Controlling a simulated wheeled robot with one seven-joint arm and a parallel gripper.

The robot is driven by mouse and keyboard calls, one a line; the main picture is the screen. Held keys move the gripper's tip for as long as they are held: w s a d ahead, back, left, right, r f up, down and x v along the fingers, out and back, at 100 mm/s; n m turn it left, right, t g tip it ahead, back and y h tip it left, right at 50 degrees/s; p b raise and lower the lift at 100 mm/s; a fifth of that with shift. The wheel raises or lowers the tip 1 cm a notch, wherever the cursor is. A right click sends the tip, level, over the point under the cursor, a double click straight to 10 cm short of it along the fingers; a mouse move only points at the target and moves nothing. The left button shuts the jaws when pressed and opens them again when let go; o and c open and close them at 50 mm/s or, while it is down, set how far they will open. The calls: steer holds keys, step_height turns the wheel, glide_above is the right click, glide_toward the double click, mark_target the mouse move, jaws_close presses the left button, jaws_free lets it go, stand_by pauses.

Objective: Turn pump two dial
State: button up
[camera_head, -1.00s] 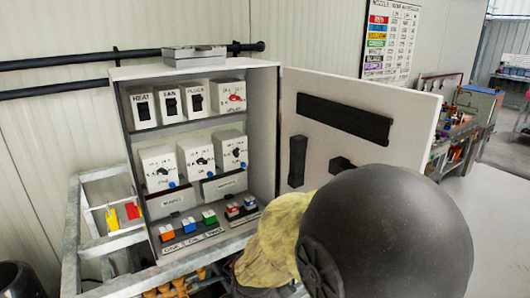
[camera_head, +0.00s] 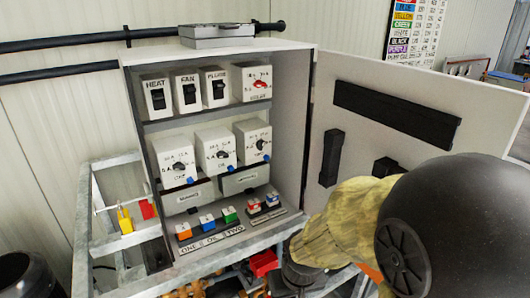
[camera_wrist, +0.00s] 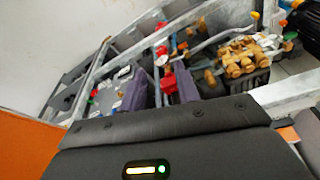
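An open control cabinet (camera_head: 293,110) holds a middle row of three white boxes with black dials: a left dial (camera_head: 179,165), a middle dial (camera_head: 222,154) and a right dial (camera_head: 263,143). Each box has a small blue part at its lower right corner. The labels are too small to tell which one is pump two. My arm is at the lower right in the head view, below and right of the dials and apart from them. In the wrist view the dark housing of my gripper (camera_wrist: 165,145) fills the bottom.
The cabinet door (camera_head: 400,110) stands open to the right, with my arm in front of its lower part. Above the dials are switches and a red selector (camera_head: 260,84). Below are coloured buttons (camera_head: 208,222). A metal frame (camera_head: 88,215) surrounds the cabinet's base.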

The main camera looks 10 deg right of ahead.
steer(key=w+d+r+m+t+b, duration=0.2)
steer(key=w+t+b, duration=0.2)
steer(key=w+t, duration=0.15)
steer(key=w+d+r+m+t+b, duration=0.1)
steer(key=w+t+b, duration=0.3)
steer(key=w, duration=0.3)
step_height(320, 180, up, 11)
steer(key=t+y+b, duration=0.3)
steer(key=t+b, duration=0.3)
steer(key=t, duration=0.3)
steer(key=shift+w+a+m, duration=0.25)
steer(key=shift+w+m, duration=0.1)
steer(key=shift+m, duration=0.05)
steer(key=shift+r+t, duration=0.15)
steer(key=shift+t, duration=0.1)
